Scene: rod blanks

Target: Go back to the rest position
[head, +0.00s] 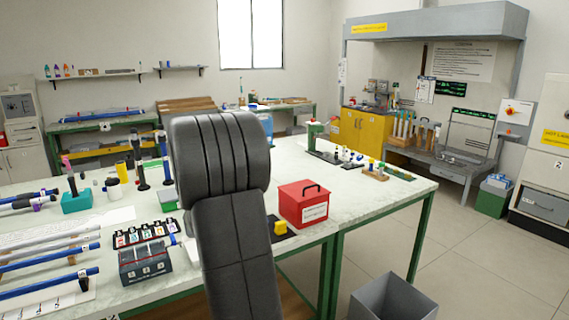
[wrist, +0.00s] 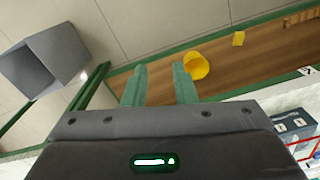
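My gripper (wrist: 159,72) shows in the wrist view as two green fingers standing apart with nothing between them. It is open and empty. Beyond the fingers are the pale tiled floor and a brown wooden shelf (wrist: 220,72) edged in green. In the head view my dark grey arm rises through the middle, in front of the workbench (head: 365,200). My gripper cannot be made out in the head view. My arm hides part of the bench behind it.
A red box (head: 303,205) stands right of my arm, and a grey box block (head: 145,262) stands left. Blue rods (head: 45,285) lie at the far left. A grey bin (head: 392,298), also in the wrist view (wrist: 45,68), stands on the floor.

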